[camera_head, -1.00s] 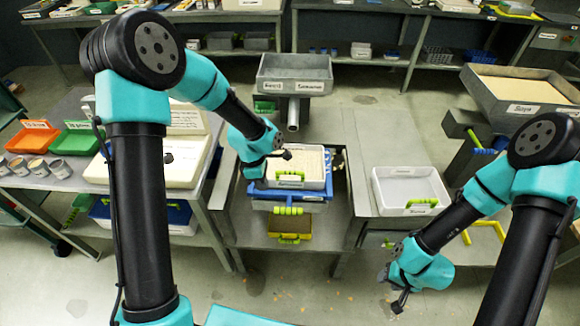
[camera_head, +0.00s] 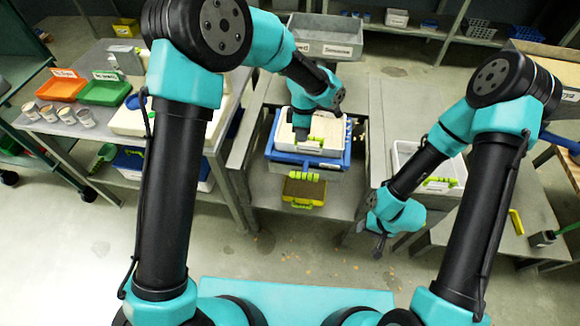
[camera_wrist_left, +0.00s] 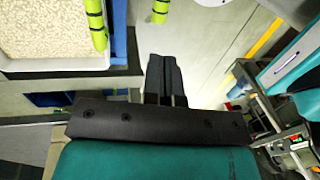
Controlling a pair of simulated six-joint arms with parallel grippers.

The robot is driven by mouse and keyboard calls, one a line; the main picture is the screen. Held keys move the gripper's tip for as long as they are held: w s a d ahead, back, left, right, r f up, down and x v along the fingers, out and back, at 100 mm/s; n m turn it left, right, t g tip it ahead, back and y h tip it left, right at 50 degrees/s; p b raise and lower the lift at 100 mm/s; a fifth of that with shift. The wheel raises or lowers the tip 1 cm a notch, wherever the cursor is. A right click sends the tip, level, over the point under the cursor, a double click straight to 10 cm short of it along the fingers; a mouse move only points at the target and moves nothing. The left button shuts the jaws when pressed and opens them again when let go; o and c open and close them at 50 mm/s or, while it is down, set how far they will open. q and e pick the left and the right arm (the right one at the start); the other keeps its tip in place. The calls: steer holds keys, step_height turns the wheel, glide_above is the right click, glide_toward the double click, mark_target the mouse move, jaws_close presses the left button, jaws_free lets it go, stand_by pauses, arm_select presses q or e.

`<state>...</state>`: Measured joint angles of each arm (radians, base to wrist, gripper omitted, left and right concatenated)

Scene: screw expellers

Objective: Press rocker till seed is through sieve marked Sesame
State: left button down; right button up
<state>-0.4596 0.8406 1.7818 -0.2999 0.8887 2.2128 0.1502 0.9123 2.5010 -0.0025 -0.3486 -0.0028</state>
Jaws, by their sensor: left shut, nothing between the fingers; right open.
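A white-rimmed tray of pale seed (camera_head: 330,132), also in the left wrist view (camera_wrist_left: 50,25), sits on a blue frame (camera_head: 330,162) on the middle stand. Its front has a green handle (camera_head: 317,140) and a label too small to read. My left gripper (camera_head: 301,134) is over the tray's front left part in the head view; in the left wrist view its fingers (camera_wrist_left: 165,75) are closed together with nothing between them. My right gripper (camera_head: 379,247) hangs empty in front of the right table, its fingers small and dark. I cannot make out a rocker.
A grey labelled hopper (camera_head: 325,38) stands behind the tray. A yellow drawer (camera_head: 304,193) is below it. A white tray (camera_head: 405,155) is on the right table. Orange (camera_head: 60,88) and green (camera_head: 104,92) trays and several cups stand on the left table.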

arm_select(q)
steer(key=shift+d, duration=0.1)
steer(key=s+f, duration=0.1)
steer(key=f, duration=0.8)
steer(key=s+f, duration=0.1)
steer(key=f, duration=0.3)
steer(key=shift+s+f, duration=0.35)
steer(key=shift+f, duration=0.05)
